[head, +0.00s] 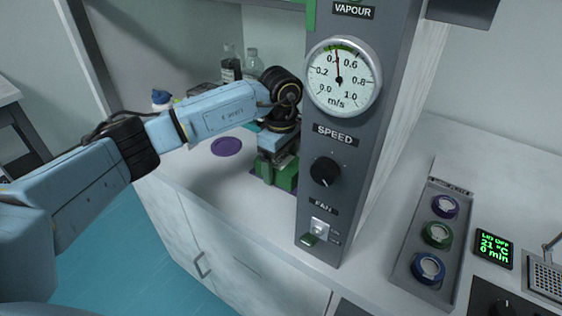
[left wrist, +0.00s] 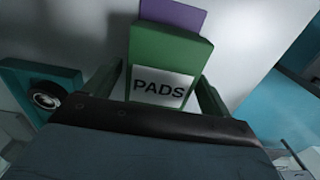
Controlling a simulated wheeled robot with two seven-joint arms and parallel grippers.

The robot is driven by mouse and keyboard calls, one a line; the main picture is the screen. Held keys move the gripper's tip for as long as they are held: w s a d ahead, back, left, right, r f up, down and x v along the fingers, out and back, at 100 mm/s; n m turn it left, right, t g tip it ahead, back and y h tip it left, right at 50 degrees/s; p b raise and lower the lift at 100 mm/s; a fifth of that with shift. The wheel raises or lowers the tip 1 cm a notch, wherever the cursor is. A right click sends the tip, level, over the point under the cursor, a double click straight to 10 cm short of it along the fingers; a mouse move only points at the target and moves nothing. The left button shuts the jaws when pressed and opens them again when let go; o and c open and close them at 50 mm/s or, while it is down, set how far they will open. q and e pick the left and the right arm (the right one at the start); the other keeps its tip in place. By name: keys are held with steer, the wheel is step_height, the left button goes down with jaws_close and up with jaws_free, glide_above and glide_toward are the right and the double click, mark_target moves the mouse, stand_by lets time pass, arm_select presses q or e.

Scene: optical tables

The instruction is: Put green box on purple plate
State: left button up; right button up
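The green box (left wrist: 170,48), with a white label reading PADS, fills the upper middle of the left wrist view. In the head view the green box (head: 287,177) shows beneath my left gripper (head: 275,172), beside the grey panel. The fingers of my left gripper (left wrist: 160,92) stand on both sides of the box, with a visible gap at least on the left. A purple flat piece (left wrist: 172,14) shows beyond the box; in the head view purple edges (head: 259,196) show at its base. How much lies under the box is hidden. My right gripper is not in view.
A purple round disc (head: 226,146) lies on the white bench left of the box. Bottles (head: 251,66) stand behind my arm. The grey panel (head: 345,200) with gauge and knob rises close on the right. The bench front left of the box is clear.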

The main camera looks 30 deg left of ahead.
mark_target(281, 160)
arm_select(q)
steer(key=shift+r, duration=0.2)
step_height(281, 160, up, 4)
steer(key=shift+r+p, duration=0.25)
steer(key=shift+p, duration=0.15)
step_height(281, 160, up, 7)
steer(key=shift+r+p, duration=0.2)
steer(key=shift+p, duration=0.15)
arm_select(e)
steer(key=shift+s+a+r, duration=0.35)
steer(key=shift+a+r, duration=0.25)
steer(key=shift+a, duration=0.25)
